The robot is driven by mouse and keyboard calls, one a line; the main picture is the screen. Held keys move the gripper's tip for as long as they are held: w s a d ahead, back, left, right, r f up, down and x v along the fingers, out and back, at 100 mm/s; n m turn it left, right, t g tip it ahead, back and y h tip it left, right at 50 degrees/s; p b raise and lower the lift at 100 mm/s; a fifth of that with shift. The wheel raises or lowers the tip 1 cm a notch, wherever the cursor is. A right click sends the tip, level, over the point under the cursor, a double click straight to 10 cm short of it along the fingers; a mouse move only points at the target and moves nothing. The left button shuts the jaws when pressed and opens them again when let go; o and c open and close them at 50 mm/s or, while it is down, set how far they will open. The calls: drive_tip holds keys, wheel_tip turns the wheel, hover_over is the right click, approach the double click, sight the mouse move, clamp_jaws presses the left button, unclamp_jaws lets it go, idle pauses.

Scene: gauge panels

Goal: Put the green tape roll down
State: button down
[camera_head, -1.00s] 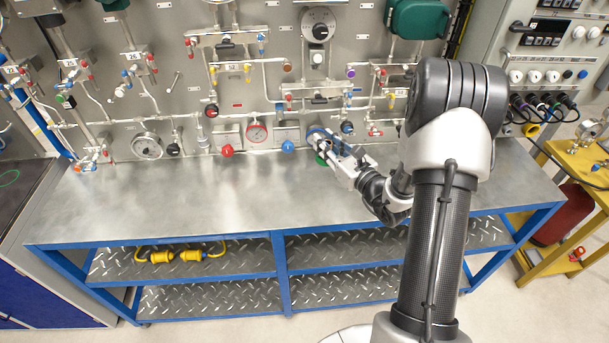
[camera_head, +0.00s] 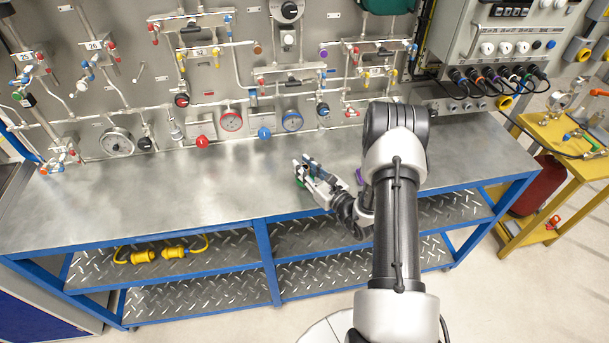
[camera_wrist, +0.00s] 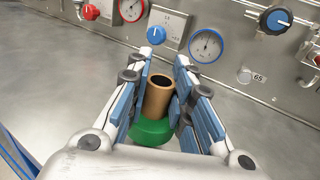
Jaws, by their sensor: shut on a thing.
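The green tape roll (camera_wrist: 152,131) is between the blue-padded fingers of my gripper (camera_wrist: 164,60) in the wrist view. A tan, open-topped tube (camera_wrist: 158,95) stands up from the green part, and the pads close on it from both sides. In the head view my gripper (camera_head: 305,165) is over the right half of the steel bench top (camera_head: 200,195), and a bit of green shows under the fingers. The roll's underside is hidden, so I cannot tell whether it touches the bench.
A panel with gauges, a red knob (camera_head: 202,141) and a blue knob (camera_head: 264,133) rises behind the bench. A purple item (camera_head: 359,175) is beside my arm. The bench top left of my gripper is clear. A yellow cart (camera_head: 560,155) stands at the right.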

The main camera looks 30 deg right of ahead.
drive_tip(key=shift+f, duration=1.45)
drive_tip(key=shift+f+b, duration=0.1)
drive_tip(key=shift+b, duration=0.2)
drive_tip(key=c, duration=1.4)
unclamp_jaws()
